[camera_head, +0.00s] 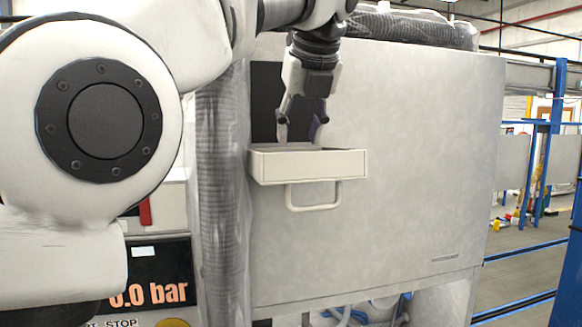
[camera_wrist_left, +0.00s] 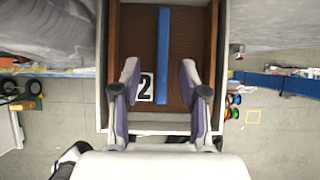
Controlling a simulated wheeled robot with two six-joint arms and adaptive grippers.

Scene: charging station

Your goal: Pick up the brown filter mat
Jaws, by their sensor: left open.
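The brown filter mat (camera_wrist_left: 190,35) lies flat in an open drawer (camera_head: 310,168) and fills most of the floor I can see from above. A blue strip (camera_wrist_left: 163,50) runs lengthwise along its middle, and a white label with a black 2 (camera_wrist_left: 146,87) sits beside the strip. The drawer's front wall hides the mat in the head view. My left gripper (camera_head: 299,135) points down over the drawer, its fingertips near the rim. In the left wrist view the left gripper (camera_wrist_left: 159,72) is open, with one finger on each side of the strip. My right gripper is not in view.
The drawer juts out of a large pale cabinet (camera_head: 425,150) and has a loop handle (camera_head: 314,207) below its front. A ribbed, plastic-wrapped column (camera_head: 221,190) stands left of it. A pressure display (camera_head: 155,285) is at lower left. Open floor and blue posts lie right.

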